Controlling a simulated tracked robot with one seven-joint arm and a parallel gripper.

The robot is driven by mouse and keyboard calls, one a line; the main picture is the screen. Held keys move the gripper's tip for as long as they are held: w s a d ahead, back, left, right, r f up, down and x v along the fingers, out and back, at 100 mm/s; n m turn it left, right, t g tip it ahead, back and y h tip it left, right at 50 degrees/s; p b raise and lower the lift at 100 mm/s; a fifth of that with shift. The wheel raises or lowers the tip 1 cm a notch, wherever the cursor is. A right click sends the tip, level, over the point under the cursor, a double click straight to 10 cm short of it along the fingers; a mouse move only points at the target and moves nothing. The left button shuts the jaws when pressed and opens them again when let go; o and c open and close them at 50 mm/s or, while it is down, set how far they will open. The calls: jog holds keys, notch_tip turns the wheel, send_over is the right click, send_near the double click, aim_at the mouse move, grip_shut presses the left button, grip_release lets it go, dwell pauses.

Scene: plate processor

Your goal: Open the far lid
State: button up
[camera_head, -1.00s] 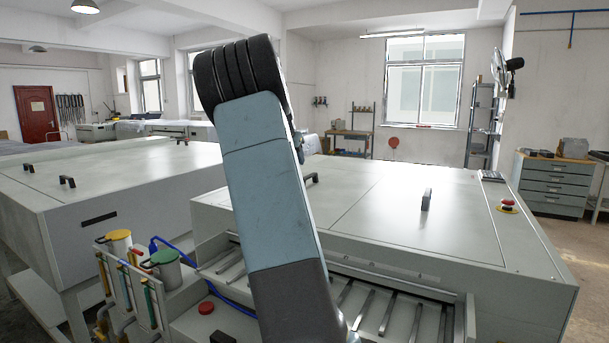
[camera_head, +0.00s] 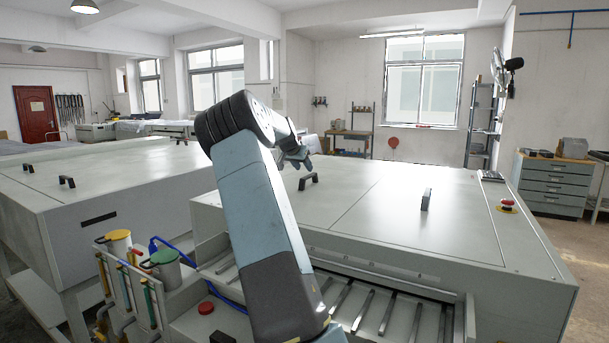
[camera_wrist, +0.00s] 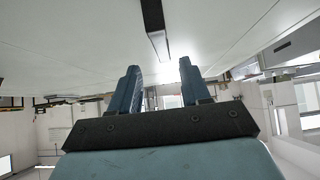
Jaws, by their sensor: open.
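The plate processor's flat pale top has two lid panels. The left lid (camera_head: 335,180) carries a dark bar handle (camera_head: 308,181); the right lid (camera_head: 400,211) carries another dark handle (camera_head: 427,199). Both lids lie shut. I cannot tell for sure which one is the far lid. My gripper (camera_head: 306,160) is above the left lid, just behind its handle in the picture. In the wrist view my gripper (camera_wrist: 160,66) is open with nothing between its fingers. A dark handle (camera_wrist: 155,28) shows ahead of the fingertips, apart from them, on a pale lid surface.
A second pale machine (camera_head: 100,185) with handles stands at the left. Jugs and hoses (camera_head: 120,240) are at the front left. A slatted feed tray (camera_head: 380,305) is at the front. A red stop button (camera_head: 507,203) sits on the processor's right end.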

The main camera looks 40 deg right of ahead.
aim_at(309, 175)
jog(key=shift+x, duration=2.7)
jog(key=shift+a, duration=0.1)
grip_shut()
